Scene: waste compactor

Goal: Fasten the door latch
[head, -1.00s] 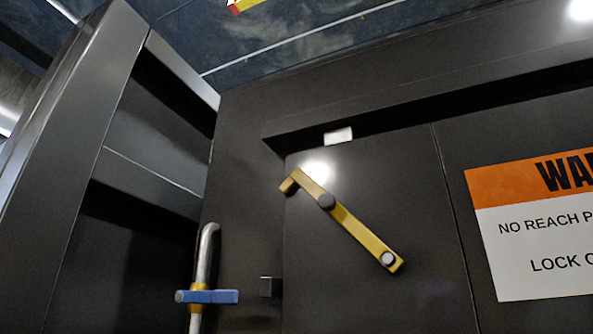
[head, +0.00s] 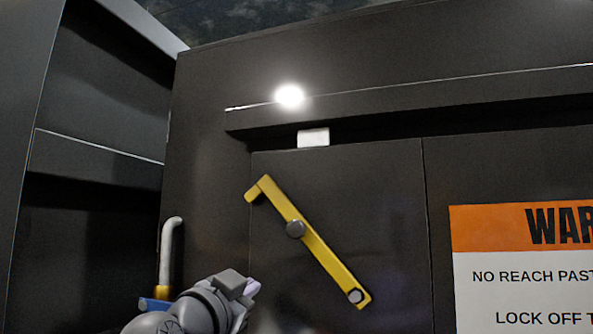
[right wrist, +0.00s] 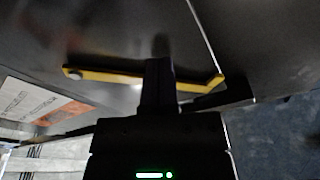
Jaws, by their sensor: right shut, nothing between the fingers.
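The door latch is a yellow bar (head: 325,262) on the dark door (head: 385,205). It lies diagonally, with its hooked end at upper left, a grey round pivot near the middle and a grey knob at its lower right end. My right gripper (head: 248,286) shows at the bottom, left of the bar and apart from it in the picture. In the right wrist view the closed fingers (right wrist: 158,88) overlap the yellow bar (right wrist: 108,77); contact cannot be told. The right gripper is shut and empty. My left gripper is out of view.
A warning sign (head: 525,270) is on the panel at right. A dark ledge (head: 400,115) overhangs the door, with a white block (head: 313,138) under it. A grey pipe (head: 171,245) with a blue handle (head: 153,305) stands at left, partly behind my right arm.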

